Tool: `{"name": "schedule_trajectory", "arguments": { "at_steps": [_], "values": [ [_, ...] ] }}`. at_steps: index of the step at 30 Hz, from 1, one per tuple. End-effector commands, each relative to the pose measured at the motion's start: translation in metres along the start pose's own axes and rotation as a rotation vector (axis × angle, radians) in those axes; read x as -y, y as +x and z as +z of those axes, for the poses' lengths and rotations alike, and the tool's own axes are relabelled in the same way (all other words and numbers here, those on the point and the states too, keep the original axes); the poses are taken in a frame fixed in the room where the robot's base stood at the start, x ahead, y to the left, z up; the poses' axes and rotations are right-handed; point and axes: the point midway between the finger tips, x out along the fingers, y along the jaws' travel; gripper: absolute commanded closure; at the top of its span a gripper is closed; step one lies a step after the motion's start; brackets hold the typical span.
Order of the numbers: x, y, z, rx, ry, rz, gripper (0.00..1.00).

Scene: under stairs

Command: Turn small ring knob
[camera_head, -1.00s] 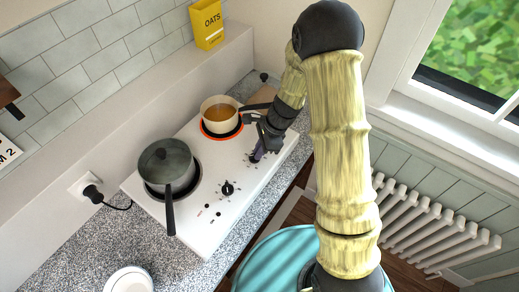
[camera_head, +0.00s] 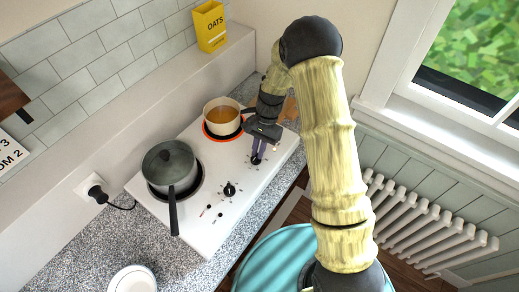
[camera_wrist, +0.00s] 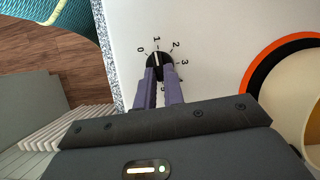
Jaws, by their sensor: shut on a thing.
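The small ring knob (camera_wrist: 157,61) is black with a white line that points near the 1 on its printed dial. It sits on the white hotplate (camera_head: 217,232), and its dark top also shows in the head view (camera_head: 256,160). My gripper (camera_wrist: 158,76) points down at the hotplate with its two purple fingers shut on the knob, one on each side. The fingers hide the near part of the knob and some dial numbers. In the head view my gripper (camera_head: 258,150) stands over the hotplate's right part.
A pot with orange-brown liquid (camera_head: 222,114) stands on a red-glowing ring close to my gripper. A lidded grey pan (camera_head: 168,165) stands on the other ring, its handle over the front edge. Another black knob (camera_head: 229,189) lies between. A radiator (camera_head: 430,215) is at the right.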

Motion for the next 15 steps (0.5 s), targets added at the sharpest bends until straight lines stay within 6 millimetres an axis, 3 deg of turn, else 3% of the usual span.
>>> {"name": "schedule_trajectory", "arguments": {
  "at_steps": [15],
  "values": [
    [0.0088, 0.0002, 0.0017, -0.003, -0.445, 0.182, 1.0]
  ]
}}
